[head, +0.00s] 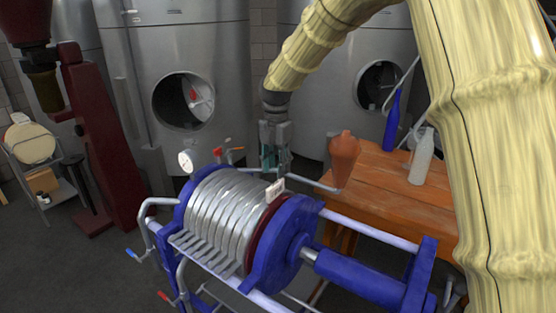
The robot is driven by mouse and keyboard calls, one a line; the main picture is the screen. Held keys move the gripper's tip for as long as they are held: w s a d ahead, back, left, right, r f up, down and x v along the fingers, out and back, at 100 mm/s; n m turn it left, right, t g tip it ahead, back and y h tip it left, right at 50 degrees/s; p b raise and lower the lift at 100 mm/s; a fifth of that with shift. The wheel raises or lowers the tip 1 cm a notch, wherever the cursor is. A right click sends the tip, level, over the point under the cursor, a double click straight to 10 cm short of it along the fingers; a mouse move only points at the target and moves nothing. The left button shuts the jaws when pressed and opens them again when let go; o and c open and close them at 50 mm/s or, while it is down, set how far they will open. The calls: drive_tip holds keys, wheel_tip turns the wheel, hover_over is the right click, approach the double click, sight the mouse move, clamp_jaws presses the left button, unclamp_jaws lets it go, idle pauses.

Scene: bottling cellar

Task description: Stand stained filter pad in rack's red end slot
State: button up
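My gripper (275,163) hangs fingers down in mid-picture, behind and above the filter press. Its fingers are small and dark here, and I cannot tell whether they are apart or closed; no pad shows in them. A round cream disc (29,143), perhaps a filter pad, leans on a metal stand (45,205) at the far left, well away from my gripper. I cannot make out stains on it. No rack with a red end slot can be clearly picked out.
The filter press (222,215) has metal plates, blue end frames and a dark red plate. A wooden table (385,190) at right bears a blue bottle (393,120), a clear bottle (421,156) and an orange-brown vessel (344,158). Steel tanks (185,45) stand behind.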

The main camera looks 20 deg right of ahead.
wheel_tip(320, 180, down, 9)
drive_tip(key=p, duration=0.2)
drive_tip(key=shift+f+p, duration=0.1)
drive_tip(key=shift+p, duration=0.2)
drive_tip(key=shift+w, duration=0.1)
drive_tip(key=c, duration=0.8)
drive_tip(key=shift+r+p, duration=4.55)
drive_tip(key=shift+r, duration=2.15)
clamp_jaws()
drive_tip(key=shift+r, duration=0.1)
wheel_tip(320, 180, up, 13)
hover_over(275, 183)
drive_tip(key=shift+r, duration=0.1)
